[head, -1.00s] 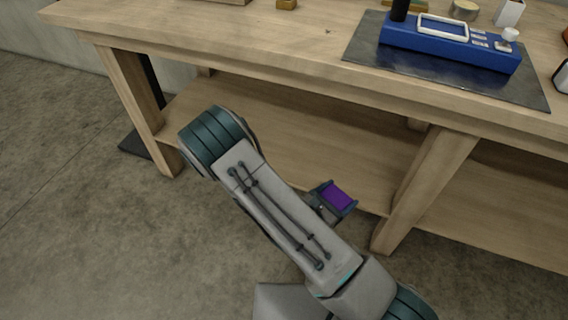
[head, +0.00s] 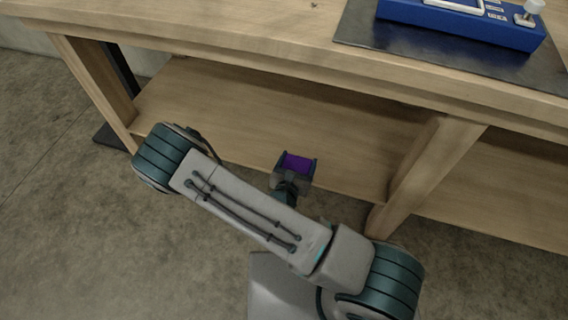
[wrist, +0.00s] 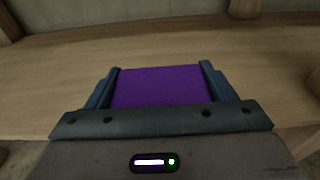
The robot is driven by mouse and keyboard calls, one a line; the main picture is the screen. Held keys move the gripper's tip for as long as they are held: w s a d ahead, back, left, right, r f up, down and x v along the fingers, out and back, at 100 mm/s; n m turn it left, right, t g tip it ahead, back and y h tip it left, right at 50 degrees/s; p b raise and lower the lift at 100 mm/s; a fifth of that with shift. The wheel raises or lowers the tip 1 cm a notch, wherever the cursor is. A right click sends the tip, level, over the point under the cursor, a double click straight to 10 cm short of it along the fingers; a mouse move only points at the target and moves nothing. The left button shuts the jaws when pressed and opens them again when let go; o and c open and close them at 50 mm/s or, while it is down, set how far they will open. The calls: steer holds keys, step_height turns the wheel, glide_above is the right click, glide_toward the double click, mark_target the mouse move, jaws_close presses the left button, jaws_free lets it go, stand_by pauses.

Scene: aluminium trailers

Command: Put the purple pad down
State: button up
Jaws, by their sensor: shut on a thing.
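The purple pad (head: 298,163) is between the two fingers of my gripper (head: 296,166), in front of the table's lower shelf in the head view. In the wrist view the flat purple pad (wrist: 158,86) fills the gap between the dark blue fingers of my gripper (wrist: 160,84). My gripper is shut on it. The wooden lower shelf (wrist: 45,75) lies beyond and beneath the pad. I cannot tell whether the pad touches the shelf. The pad's underside is hidden.
The wooden workbench (head: 200,42) spans the scene, with its top above the shelf (head: 235,105). A table leg (head: 430,165) stands right of my gripper. A blue device (head: 470,27) sits on a dark mat (head: 390,38). The shelf beyond my gripper is clear.

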steer(key=b, duration=0.4)
glide_above(276, 161)
steer(key=f, duration=0.6)
steer(key=shift+s+d+f, duration=0.25)
steer(key=shift+s+f, duration=0.05)
steer(key=shift+f, duration=0.1)
steer(key=f, duration=0.1)
steer(key=f+b, duration=0.1)
steer(key=f, duration=0.1)
steer(key=shift+w+a+b, duration=0.25)
steer(key=shift+w+b, duration=0.05)
steer(key=shift+f, duration=0.25)
steer(key=shift+f, duration=0.1)
steer(key=o, duration=1)
steer(key=shift+f, duration=0.1)
steer(key=shift+c, duration=0.2)
steer(key=shift+f+b, duration=0.1)
steer(key=shift+b, duration=0.4)
